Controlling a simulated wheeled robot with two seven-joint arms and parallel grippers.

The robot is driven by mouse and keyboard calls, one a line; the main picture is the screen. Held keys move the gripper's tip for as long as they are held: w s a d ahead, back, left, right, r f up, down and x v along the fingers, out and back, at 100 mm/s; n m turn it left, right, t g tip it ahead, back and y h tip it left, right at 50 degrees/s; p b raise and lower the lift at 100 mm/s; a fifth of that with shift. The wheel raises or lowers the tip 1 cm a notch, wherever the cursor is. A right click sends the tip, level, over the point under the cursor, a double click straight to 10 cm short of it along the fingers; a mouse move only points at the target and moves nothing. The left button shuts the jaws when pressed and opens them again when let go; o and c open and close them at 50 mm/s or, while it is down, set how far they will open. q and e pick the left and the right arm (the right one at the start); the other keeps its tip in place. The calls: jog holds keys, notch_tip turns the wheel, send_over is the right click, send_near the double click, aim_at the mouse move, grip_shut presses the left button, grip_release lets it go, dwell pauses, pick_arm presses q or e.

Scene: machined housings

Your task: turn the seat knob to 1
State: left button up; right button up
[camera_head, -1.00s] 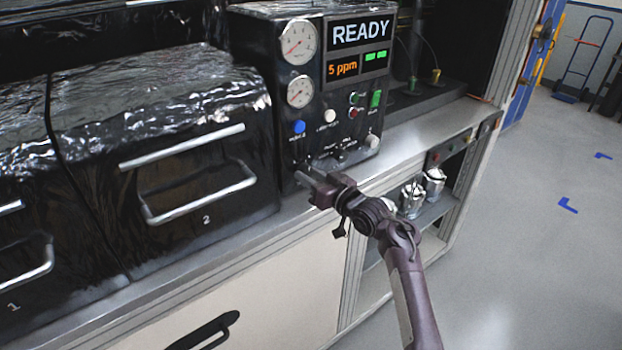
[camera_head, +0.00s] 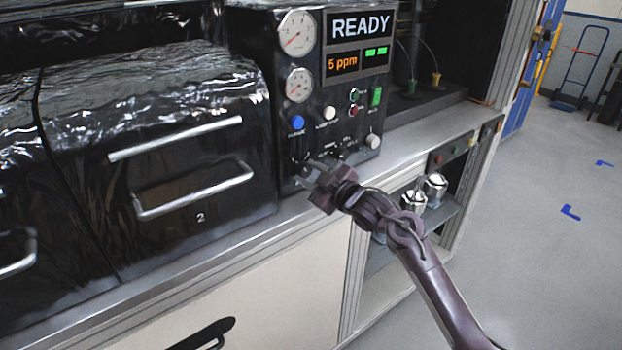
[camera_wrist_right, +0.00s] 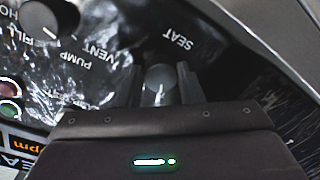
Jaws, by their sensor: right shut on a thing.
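The seat knob (camera_wrist_right: 160,84) is a grey round knob beside the printed SEAT label in the right wrist view. My right gripper (camera_wrist_right: 160,90) has one finger on each side of it and is shut on it. In the head view my right gripper (camera_head: 305,172) reaches the lower left of the black control panel (camera_head: 284,105). There the knob is too small and too covered to make out. I cannot read which number the knob points to. My left gripper is not in view.
A blue button (camera_head: 297,122), white knobs and a green switch (camera_head: 376,96) sit close by on the panel. A black knob with a white line (camera_wrist_right: 54,17) shows in the wrist view. A handled black door (camera_head: 165,175) stands left. The counter edge runs below the gripper.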

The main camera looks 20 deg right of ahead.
jog(key=shift+n, duration=0.5)
jog(key=o, duration=1)
jog(key=shift+c, duration=0.2)
jog(key=b+v, duration=0.2)
jog(key=v, duration=0.5)
jog(key=shift+s, duration=0.4)
jog(key=shift+d, duration=0.15)
